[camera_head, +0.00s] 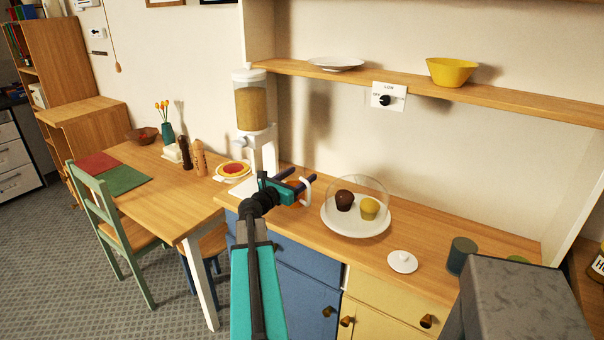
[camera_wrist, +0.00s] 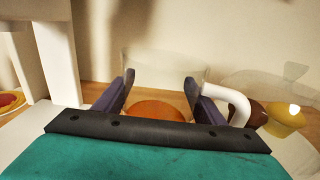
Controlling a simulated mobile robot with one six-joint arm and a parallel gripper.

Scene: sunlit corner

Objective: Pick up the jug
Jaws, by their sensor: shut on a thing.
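The jug (camera_wrist: 165,65) is clear, with a white handle and something orange at its bottom. In the wrist view it stands between my two purple fingers. Its white handle (camera_wrist: 240,104) is on the right, outside the right finger. In the head view the handle (camera_head: 307,190) shows beside my gripper (camera_head: 299,181), over the counter; the clear body is hard to make out. My gripper (camera_wrist: 160,82) is shut on the jug's body. I cannot tell whether the jug's base touches the counter.
A cereal dispenser (camera_head: 252,108) stands left of my gripper. A plate (camera_head: 345,229) with two muffins under a clear dome is close on the right. A white lid (camera_head: 402,262) and a dark canister (camera_head: 461,255) are farther right. A shelf (camera_head: 420,96) runs above.

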